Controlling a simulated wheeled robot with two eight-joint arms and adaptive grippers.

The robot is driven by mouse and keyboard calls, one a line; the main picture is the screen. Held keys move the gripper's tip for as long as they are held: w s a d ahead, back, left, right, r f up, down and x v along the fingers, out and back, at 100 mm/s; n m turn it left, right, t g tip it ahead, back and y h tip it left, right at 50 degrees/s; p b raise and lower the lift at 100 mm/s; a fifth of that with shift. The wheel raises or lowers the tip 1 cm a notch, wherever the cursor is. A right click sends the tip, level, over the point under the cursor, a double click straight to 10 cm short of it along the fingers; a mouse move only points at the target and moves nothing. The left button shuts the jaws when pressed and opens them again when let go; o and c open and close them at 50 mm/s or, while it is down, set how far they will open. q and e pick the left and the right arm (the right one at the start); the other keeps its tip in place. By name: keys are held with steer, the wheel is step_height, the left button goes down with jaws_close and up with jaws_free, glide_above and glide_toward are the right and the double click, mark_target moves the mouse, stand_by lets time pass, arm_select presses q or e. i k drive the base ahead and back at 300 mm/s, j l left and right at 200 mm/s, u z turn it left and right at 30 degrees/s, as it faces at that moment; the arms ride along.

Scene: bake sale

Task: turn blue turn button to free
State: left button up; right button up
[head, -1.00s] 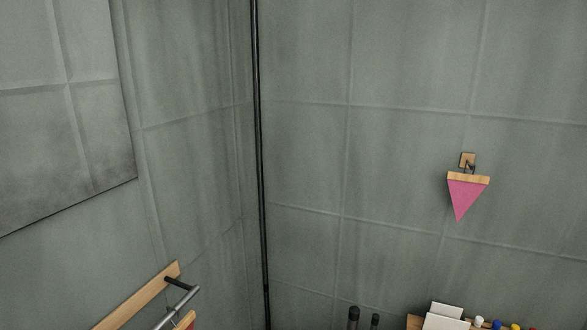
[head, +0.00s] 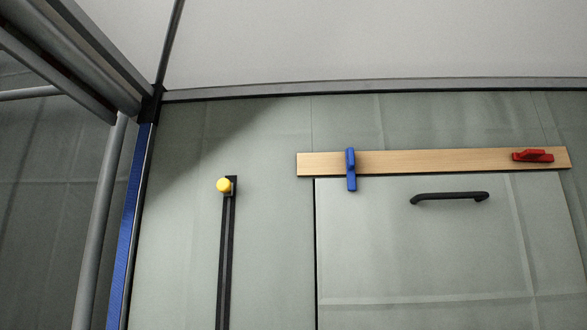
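The blue turn button (head: 351,170) is on the left part of a wooden strip (head: 430,161) on the wall in the head view. It stands upright, and its lower end reaches below the strip over the top edge of a grey-green panel (head: 420,250). A red turn button (head: 533,156) lies about level near the strip's right end, within the strip. A black handle (head: 449,197) is on the panel below the strip. Neither of my grippers is in view.
A yellow knob (head: 224,185) sits at the top of a dark vertical rail (head: 226,260) left of the panel. A blue post (head: 129,230) and grey metal tubes (head: 97,215) stand at the left. A pale canopy (head: 380,40) is above.

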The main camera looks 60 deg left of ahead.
mark_target(350, 153)
steer(key=u, duration=1.55)
